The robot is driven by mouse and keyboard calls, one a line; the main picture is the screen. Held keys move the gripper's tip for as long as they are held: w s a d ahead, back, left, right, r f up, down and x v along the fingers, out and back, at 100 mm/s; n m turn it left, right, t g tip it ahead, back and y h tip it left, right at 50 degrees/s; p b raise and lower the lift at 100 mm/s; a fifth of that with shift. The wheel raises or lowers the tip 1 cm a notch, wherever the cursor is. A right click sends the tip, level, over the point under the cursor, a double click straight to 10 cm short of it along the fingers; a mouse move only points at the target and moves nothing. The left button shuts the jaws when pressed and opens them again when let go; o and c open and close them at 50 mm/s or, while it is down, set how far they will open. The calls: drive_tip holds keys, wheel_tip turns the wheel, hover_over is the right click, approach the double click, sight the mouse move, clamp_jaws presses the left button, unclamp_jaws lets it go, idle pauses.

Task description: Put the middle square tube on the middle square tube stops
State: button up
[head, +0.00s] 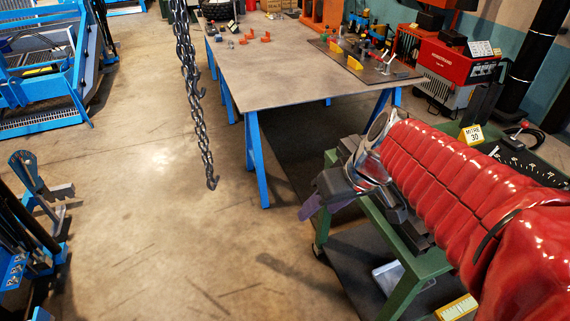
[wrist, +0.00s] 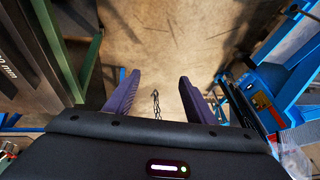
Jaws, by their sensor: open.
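My gripper (head: 322,203) is at the end of my red-sleeved arm, beside the green-framed bench in the head view. In the wrist view its two purple fingers (wrist: 156,92) stand apart with nothing between them. They point at bare floor, and a hanging chain shows beyond the gap. I cannot make out the middle square tube or its stops in either view. Small fixtures on the large table are too small to identify as the stops.
A large blue-legged steel table (head: 285,85) stands ahead, with orange clamps (head: 265,37) and yellow pieces (head: 355,63) on it. A chain (head: 192,90) hangs in front of its left side. A green bench (head: 400,255) is under my arm. Open floor (head: 150,180) lies at left centre.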

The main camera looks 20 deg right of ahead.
drive_tip(key=s+a+r+m+t+h, duration=0.1)
drive_tip(key=s+a+r+h, duration=0.1)
drive_tip(key=s, duration=0.5)
drive_tip(key=shift+a+m+h, duration=0.3)
drive_tip(key=shift+a+h, duration=0.2)
drive_tip(key=shift+a, duration=0.4)
